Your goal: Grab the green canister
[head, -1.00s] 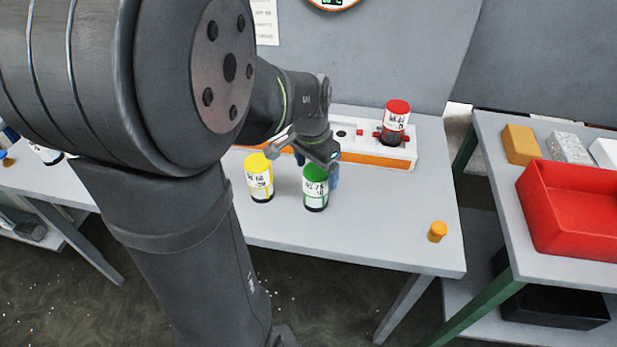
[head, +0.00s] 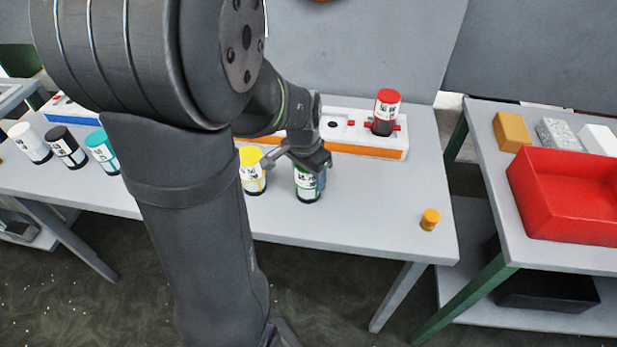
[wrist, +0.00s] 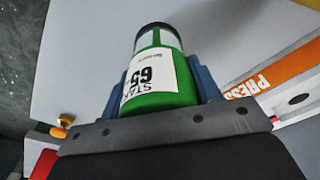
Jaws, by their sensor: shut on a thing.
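The green canister (head: 307,184) stands upright on the grey table in the head view, with its top hidden by my gripper. My gripper (head: 312,170) is over it from above, with its fingers down at the canister's sides. In the wrist view the green canister (wrist: 158,80) shows a white label with "65" and sits between the two blue fingers of my gripper (wrist: 160,88). The fingers are shut on it.
A yellow canister (head: 252,172) stands close to the left of the green one. Behind is a press (head: 350,140) holding a red canister (head: 384,112). A small orange knob (head: 430,219) is near the right front edge. White (head: 30,142), black (head: 65,147) and teal (head: 102,152) canisters stand at left.

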